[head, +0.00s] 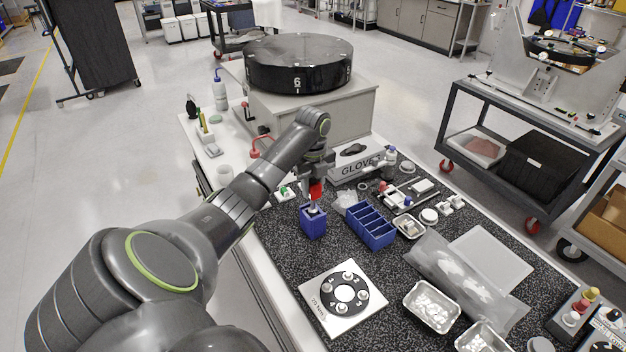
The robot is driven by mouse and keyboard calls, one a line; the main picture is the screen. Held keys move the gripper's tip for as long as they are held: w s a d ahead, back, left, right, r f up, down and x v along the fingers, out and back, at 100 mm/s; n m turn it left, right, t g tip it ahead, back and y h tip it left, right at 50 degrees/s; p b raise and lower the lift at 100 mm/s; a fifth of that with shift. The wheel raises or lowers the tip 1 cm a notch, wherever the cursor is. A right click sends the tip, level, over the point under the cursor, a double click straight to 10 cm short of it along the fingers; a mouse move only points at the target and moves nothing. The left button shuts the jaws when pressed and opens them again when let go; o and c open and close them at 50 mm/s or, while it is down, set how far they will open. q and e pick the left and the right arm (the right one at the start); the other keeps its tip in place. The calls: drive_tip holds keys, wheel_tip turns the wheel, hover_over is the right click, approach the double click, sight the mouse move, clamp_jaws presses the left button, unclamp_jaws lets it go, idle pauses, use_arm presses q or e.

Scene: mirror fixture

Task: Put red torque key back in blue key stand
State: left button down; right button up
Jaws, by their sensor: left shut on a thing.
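The red torque key (316,189) is upright, with its red handle in my left gripper (317,182). The gripper is shut on it, pointing down. The blue key stand (313,224) stands on the dark speckled mat directly below the key. The key's lower end meets the top of the stand; how deep it sits in the stand I cannot tell. My left arm comes in from the left and covers part of the bench. My right gripper is not in view.
A blue divided bin (370,226) stands just right of the stand. A white plate with a black ring (344,298) lies in front. Metal trays (431,306) and a clear bag (465,277) lie to the right. A black round fixture (298,64) stands behind. Bare mat lies between stand and plate.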

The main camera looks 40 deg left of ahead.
sight(313, 209)
use_arm(q)
drive_tip(key=shift+f+b, duration=1.4)
drive_tip(key=shift+f, duration=1.85)
idle(0.3)
drive_tip(key=c, duration=1)
unclamp_jaws()
drive_tip(key=shift+o, duration=0.2)
